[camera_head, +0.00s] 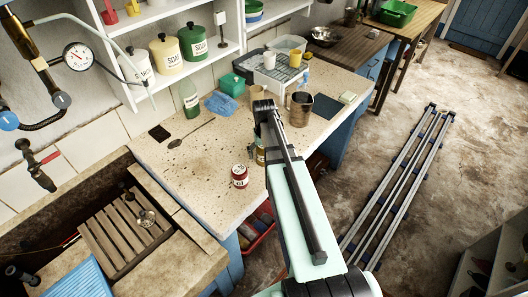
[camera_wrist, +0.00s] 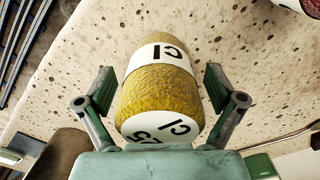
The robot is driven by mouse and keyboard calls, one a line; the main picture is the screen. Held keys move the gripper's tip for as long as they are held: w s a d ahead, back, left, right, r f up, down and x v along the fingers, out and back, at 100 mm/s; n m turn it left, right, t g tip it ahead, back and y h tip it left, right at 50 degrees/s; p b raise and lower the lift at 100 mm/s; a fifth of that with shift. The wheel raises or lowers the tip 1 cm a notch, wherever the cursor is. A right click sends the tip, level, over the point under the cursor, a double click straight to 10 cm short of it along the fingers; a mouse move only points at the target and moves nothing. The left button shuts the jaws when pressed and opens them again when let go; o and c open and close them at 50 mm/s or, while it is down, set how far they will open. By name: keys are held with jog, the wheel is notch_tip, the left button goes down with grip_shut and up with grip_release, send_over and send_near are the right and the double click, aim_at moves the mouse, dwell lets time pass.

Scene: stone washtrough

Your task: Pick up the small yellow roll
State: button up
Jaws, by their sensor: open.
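The small yellow roll (camera_wrist: 165,95) is a rough yellow cylinder with a white band and a white end, both marked in black. In the wrist view it fills the space between the fingers of my gripper (camera_wrist: 159,88). The fingers are open, one on each side, with a visible gap to the roll on both sides. In the head view only a sliver of the yellow roll (camera_head: 260,157) shows beside my arm, on the speckled worktop (camera_head: 190,160). My arm hides most of it and the gripper's fingers there.
A red jar with a white label (camera_head: 240,176) stands close by, left of the roll in the head view. A trough with a wooden rack (camera_head: 125,230) lies left.

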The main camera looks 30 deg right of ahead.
jog(key=c, duration=1.2)
jog(key=shift+c, duration=0.3)
